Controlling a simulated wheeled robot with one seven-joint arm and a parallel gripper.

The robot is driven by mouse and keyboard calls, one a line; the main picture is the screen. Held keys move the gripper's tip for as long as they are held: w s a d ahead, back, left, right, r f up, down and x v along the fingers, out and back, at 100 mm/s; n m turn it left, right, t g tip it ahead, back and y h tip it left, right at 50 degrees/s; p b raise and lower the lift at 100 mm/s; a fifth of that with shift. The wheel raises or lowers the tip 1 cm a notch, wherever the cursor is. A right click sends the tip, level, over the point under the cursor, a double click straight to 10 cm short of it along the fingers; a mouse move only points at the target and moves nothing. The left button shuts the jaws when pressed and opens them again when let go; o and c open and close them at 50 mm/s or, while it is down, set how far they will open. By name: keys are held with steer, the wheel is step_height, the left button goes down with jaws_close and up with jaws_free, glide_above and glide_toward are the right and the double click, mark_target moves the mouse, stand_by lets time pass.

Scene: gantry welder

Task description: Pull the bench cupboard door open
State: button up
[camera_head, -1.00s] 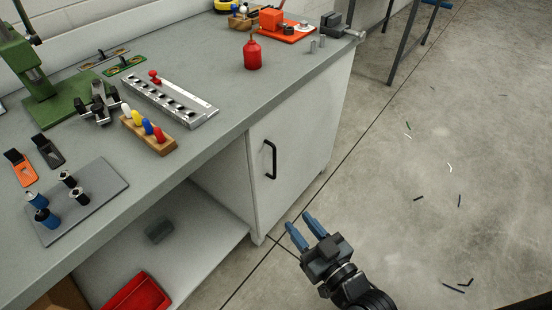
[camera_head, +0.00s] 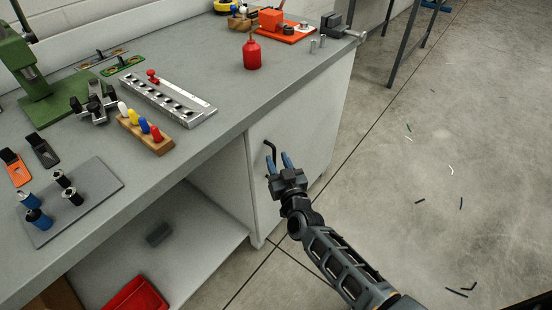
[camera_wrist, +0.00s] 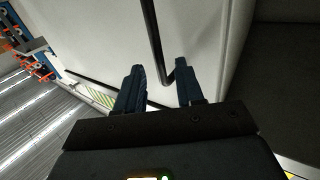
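The cupboard door (camera_head: 308,133) is a white panel under the right end of the bench and looks shut. Its black bar handle (camera_head: 268,149) is upright near the door's left edge; its lower part is hidden by my gripper. My gripper (camera_head: 279,161) is at the handle, with blue fingers pointing at the door. In the wrist view the handle (camera_wrist: 153,40) runs down between the two spread fingers (camera_wrist: 156,78), with visible room on its left and little on its right. I cannot tell whether a finger touches it.
The grey bench top (camera_head: 215,140) overhangs the door and bears a red oil bottle (camera_head: 251,52) and several tools. An open shelf (camera_head: 180,245) with a red bin (camera_head: 135,296) lies left of the cupboard. The concrete floor (camera_head: 420,150) to the right is mostly clear.

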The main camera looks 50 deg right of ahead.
steer(key=shift+x, duration=1)
jaws_close()
